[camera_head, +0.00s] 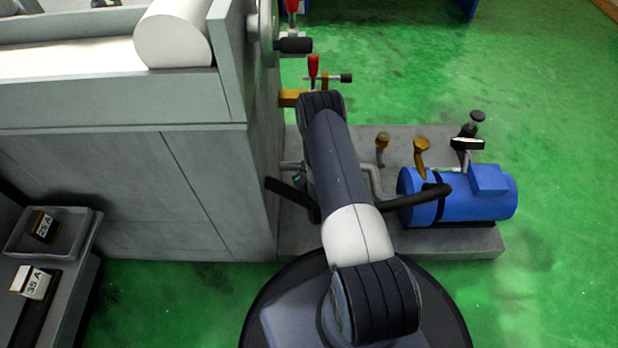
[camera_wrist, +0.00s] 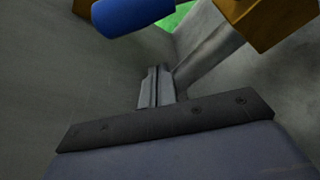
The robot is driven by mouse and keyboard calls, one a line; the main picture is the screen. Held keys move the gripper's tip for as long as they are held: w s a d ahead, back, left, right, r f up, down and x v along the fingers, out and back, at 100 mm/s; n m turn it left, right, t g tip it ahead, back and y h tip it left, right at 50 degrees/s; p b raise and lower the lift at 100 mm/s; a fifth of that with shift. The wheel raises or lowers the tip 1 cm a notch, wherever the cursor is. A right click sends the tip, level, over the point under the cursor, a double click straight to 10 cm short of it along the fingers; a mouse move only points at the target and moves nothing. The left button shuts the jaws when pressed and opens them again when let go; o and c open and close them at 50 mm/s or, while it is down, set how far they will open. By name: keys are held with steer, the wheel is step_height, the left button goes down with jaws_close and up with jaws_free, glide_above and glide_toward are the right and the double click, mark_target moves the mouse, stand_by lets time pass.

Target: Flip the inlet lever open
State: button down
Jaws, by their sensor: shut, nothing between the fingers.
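My gripper (camera_wrist: 155,87) is shut and empty in the wrist view, low in a corner between grey surfaces. Just beyond and above its fingertips, apart from them, is a blue rounded handle-like part (camera_wrist: 130,14). A brass-coloured block (camera_wrist: 268,20) is at the upper right, with a grey pipe (camera_wrist: 208,50) running below it. I cannot tell for certain which part is the inlet lever. In the head view my arm hides the gripper and the blue handle. A red-handled lever (camera_head: 313,67) stands upright beside the machine, above a brass fitting (camera_head: 289,98).
The grey machine body (camera_head: 130,190) rises at left. A blue motor (camera_head: 465,200) sits on the grey plinth (camera_head: 400,240) at right, near brass fittings (camera_head: 421,155) and a black-handled lever (camera_head: 467,142). Black hoses (camera_head: 288,195) cross beside my arm. Green floor is clear at far right.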

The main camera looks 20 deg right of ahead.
steer(key=shift+w+d+r+b, duration=0.35)
steer(key=shift+w+d+r, duration=0.1)
steer(key=shift+d+r, duration=0.25)
steer(key=shift+w+d+r+b, duration=0.35)
steer(key=shift+w+d+r, duration=0.1)
steer(key=shift+d, duration=0.3)
steer(key=shift+s+d+r+m, duration=0.1)
steer(key=shift+d+r+m, duration=0.1)
steer(key=shift+r+m, duration=0.25)
steer(key=s+d+r+m+t+y+b, duration=0.1)
steer(key=s+d+r+m+t+b, duration=0.1)
steer(key=d+r+m+t, duration=0.1)
steer(key=shift+s+d+r+m, duration=0.15)
steer(key=shift+d+r+m, duration=0.5)
steer(key=shift+d+m, duration=0.9)
steer(key=shift+a, duration=0.1)
